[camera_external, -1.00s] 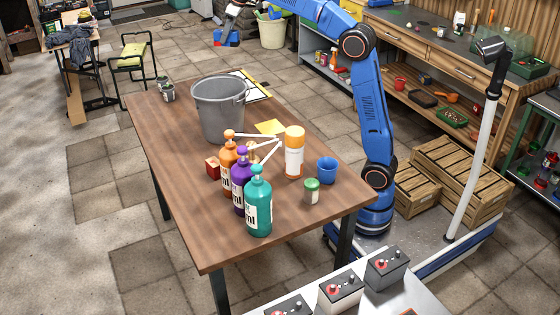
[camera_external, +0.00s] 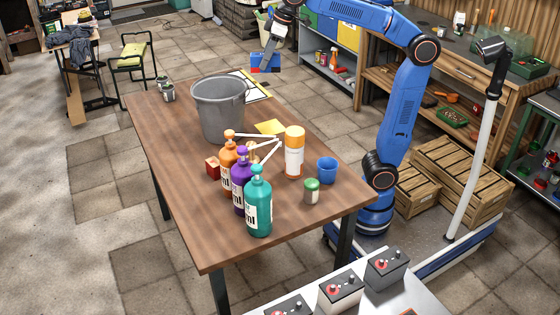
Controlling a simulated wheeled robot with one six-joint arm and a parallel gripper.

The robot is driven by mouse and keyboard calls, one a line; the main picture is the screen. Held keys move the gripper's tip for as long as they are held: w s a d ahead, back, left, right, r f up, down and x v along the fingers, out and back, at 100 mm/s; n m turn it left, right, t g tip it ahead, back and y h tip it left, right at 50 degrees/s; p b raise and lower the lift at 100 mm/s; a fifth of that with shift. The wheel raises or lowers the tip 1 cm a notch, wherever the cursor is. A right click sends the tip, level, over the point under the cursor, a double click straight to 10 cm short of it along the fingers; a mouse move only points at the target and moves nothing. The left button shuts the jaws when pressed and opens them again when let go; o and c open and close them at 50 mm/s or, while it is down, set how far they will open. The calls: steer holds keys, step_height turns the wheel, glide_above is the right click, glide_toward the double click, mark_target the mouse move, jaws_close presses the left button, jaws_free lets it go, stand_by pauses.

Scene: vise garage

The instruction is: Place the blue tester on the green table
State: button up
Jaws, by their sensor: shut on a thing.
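The blue tester (camera_external: 265,63), a small blue box with some red on it, hangs in the air beyond the far end of the brown table. My gripper (camera_external: 268,54) is above it and shut on it, pointing down. The fingertips are too small to see clearly. A green-framed table (camera_external: 518,183) stands at the right edge, partly cut off by the picture, with small items on its shelves. The tester is far to the left of it.
The brown table (camera_external: 180,215) carries a grey bucket (camera_external: 220,108), several pump bottles, an orange spray can (camera_external: 294,158) and a blue cup (camera_external: 327,170). A pale pole (camera_external: 473,170) and wooden crates (camera_external: 462,180) stand between my arm and the green-framed table.

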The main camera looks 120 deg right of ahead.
steer(key=s+a+f+n, duration=0.1)
steer(key=s+a, duration=0.3)
steer(key=a, duration=0.2)
steer(key=s+a+f, duration=0.2)
steer(key=s+a, duration=0.2)
steer(key=a, duration=0.3)
steer(key=f, duration=1.9)
steer(key=shift+w+d+f, duration=0.1)
steer(key=shift+d+f, duration=0.25)
steer(key=shift+w+f, duration=0.2)
steer(key=w+d, duration=0.2)
steer(key=w, duration=0.3)
steer(key=w+d, duration=0.2)
steer(key=w, duration=0.3)
steer(key=w+d, duration=0.2)
steer(key=w, duration=0.4)
steer(key=shift+d, duration=0.35)
steer(key=shift+w+d+f, duration=0.1)
steer(key=shift+w+f, duration=0.05)
steer(key=shift+f, duration=1.65)
steer(key=shift+f, duration=0.1)
steer(key=o, duration=1.1)
steer(key=shift+o, duration=0.2)
